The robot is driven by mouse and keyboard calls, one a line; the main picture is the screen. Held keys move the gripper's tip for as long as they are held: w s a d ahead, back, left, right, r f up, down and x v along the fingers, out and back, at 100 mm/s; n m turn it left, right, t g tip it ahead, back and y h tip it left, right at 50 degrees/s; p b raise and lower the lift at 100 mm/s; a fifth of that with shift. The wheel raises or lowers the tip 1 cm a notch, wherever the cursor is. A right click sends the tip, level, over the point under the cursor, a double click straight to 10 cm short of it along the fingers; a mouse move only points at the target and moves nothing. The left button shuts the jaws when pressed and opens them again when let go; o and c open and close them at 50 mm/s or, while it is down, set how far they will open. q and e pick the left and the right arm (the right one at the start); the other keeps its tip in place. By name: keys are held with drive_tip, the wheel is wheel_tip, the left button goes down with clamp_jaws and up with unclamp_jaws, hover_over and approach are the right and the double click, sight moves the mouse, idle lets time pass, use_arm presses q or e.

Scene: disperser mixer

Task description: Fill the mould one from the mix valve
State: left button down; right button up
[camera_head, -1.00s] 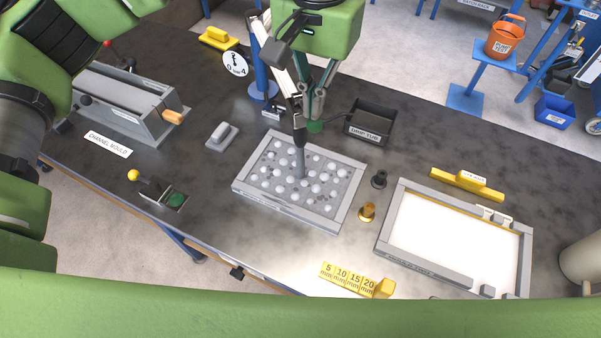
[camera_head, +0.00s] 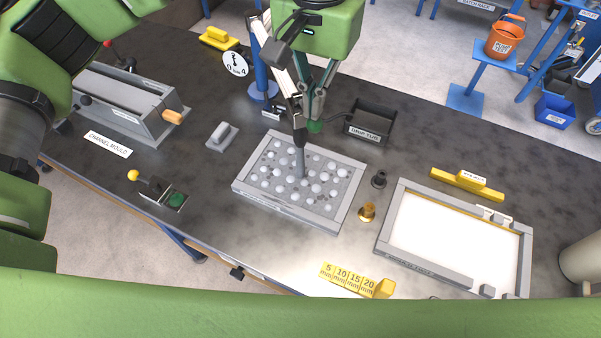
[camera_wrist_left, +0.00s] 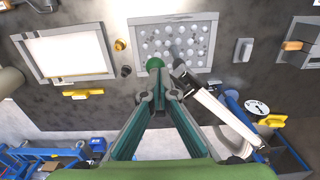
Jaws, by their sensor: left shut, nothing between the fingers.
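My left gripper (camera_head: 313,105) is shut with nothing between its fingers. It hangs over the back edge of a grey-framed mould (camera_head: 345,214) in the middle of the bench. Its fingertips are at a green knob (camera_head: 315,127); contact is unclear. The knob also shows just beyond the fingertips in the left wrist view (camera_wrist_left: 155,63). Beside the fingers, a white and dark spout (camera_head: 296,105), apparently the mix valve, points down over the mould. A grey column (camera_head: 299,162) runs from its tip to the mould. Rounded grey bumps cover the mould's inside. My right gripper is not in view.
A channel mould (camera_head: 118,105) stands left, and a framed white panel (camera_head: 455,235) lies right. A black tray (camera_head: 372,125) sits behind the mould. Two small pegs, black (camera_head: 379,179) and brass (camera_head: 367,212), stand between mould and panel.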

use_arm(q)
drive_tip(key=shift+r, duration=0.2)
drive_tip(key=shift+r+p, duration=0.35)
drive_tip(key=shift+r, duration=0.15)
idle(2.5)
wheel_tip(320, 180, up, 7)
drive_tip(key=p, duration=0.4)
idle(0.5)
